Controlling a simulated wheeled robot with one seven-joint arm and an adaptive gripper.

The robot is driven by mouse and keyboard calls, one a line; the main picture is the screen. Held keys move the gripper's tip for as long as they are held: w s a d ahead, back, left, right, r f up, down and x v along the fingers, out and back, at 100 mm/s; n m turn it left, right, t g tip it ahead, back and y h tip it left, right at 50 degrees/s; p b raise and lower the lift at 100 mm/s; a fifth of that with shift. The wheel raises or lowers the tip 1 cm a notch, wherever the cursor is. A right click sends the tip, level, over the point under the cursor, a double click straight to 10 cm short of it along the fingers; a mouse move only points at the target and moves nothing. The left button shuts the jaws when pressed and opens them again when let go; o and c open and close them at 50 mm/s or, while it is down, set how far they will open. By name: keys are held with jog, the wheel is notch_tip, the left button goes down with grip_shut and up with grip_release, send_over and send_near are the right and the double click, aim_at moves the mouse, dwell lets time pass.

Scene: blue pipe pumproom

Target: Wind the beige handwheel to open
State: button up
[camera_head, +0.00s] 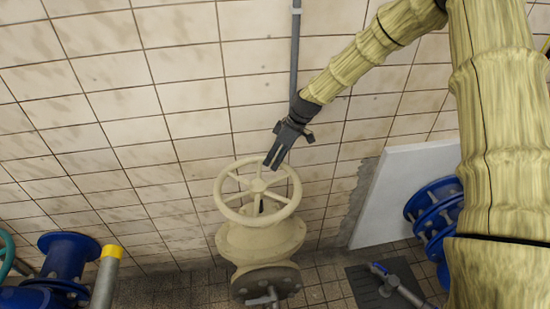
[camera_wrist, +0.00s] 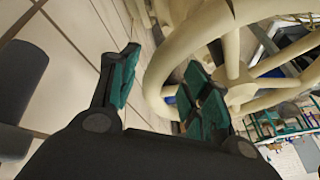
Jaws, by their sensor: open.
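The beige handwheel (camera_head: 222,190) is a spoked ring on top of a beige valve body (camera_head: 262,240) in the middle of the head view. In the wrist view its rim and spokes (camera_wrist: 185,45) fill the upper middle and right. My gripper (camera_head: 272,162) points down at the far right part of the rim. In the wrist view my gripper (camera_wrist: 162,62) is open, with teal finger pads apart. The rim shows between the two fingers, and the right finger overlaps the inside of the wheel. I cannot tell whether either finger touches it.
A tiled wall (camera_head: 120,110) with a vertical grey pipe (camera_head: 295,50) stands close behind the wheel. Blue flanged pipes stand at the right (camera_head: 435,215) and left (camera_head: 68,258). A white panel (camera_head: 400,190) leans at the right.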

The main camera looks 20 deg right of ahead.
jog(key=v, duration=1.1)
jog(key=shift+d+r, duration=0.25)
